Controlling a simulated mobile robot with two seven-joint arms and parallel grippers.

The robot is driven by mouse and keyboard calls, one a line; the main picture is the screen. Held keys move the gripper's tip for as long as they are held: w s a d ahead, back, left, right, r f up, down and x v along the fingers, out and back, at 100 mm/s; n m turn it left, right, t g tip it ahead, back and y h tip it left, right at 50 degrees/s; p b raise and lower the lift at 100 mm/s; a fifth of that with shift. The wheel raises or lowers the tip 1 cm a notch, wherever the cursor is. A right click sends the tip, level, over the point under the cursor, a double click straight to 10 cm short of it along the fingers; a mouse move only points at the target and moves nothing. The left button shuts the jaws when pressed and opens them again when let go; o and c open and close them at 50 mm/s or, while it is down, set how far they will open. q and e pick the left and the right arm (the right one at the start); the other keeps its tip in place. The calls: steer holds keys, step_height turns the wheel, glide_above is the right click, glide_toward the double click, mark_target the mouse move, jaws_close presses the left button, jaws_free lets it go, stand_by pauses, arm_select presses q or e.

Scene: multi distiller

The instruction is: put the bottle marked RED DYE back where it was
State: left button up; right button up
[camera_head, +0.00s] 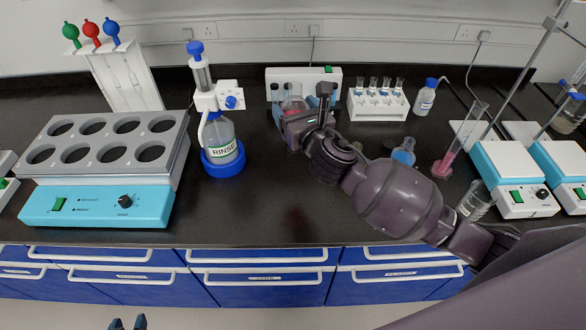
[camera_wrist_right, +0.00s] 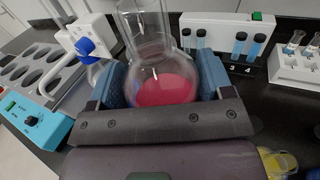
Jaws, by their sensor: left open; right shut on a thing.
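My right gripper (camera_head: 293,112) is shut on a round glass flask with red liquid (camera_wrist_right: 165,80), in front of the white rack at the back middle. No mark shows on the flask. In the right wrist view the two blue finger pads (camera_wrist_right: 158,88) press its sides. A small blue-capped bottle (camera_head: 425,98) stands upright at the back right, apart from both grippers; its label is too small to read. My left gripper (camera_head: 128,323) is open and empty at the bottom edge, in front of the drawers; only its fingertips show.
A RINSE bottle (camera_head: 221,142) with a dispenser stands left of centre, beside a block heater (camera_head: 100,165). The front middle counter is clear.

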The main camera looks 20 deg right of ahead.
step_height(320, 180, down, 16)
steer(key=b, duration=0.5)
steer(key=shift+f, duration=0.15)
steer(key=shift+f+b, duration=0.35)
steer(key=shift+f, duration=0.05)
steer(key=shift+r, duration=0.1)
steer(key=shift+f, duration=0.25)
steer(key=o, duration=1)
steer(key=shift+c, duration=0.2)
steer(key=shift+o, duration=1.2)
